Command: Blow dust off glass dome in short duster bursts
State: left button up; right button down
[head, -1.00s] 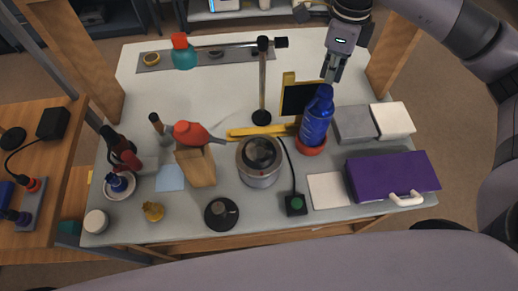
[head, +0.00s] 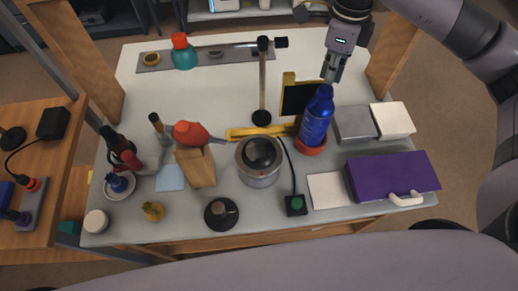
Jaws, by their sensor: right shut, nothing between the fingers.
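A silver round housing (head: 259,173) stands at the middle of the table with a dark, glossy dome (head: 262,152) on top. I cannot make out dust on it. A blue bottle-like can (head: 315,122), which may be the duster, stands in a red ring-shaped holder (head: 311,147) to the right of the dome. It leans slightly right. My right gripper (head: 331,76) is shut and empty, pointing down just behind the can's top. I cannot tell whether it touches the can. My left gripper is not in view.
A purple case (head: 395,176), grey box (head: 353,124) and green-button switch (head: 296,204) lie right.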

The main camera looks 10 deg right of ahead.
jog(key=shift+r+p, duration=1.4)
jog(key=shift+r, duration=1.15)
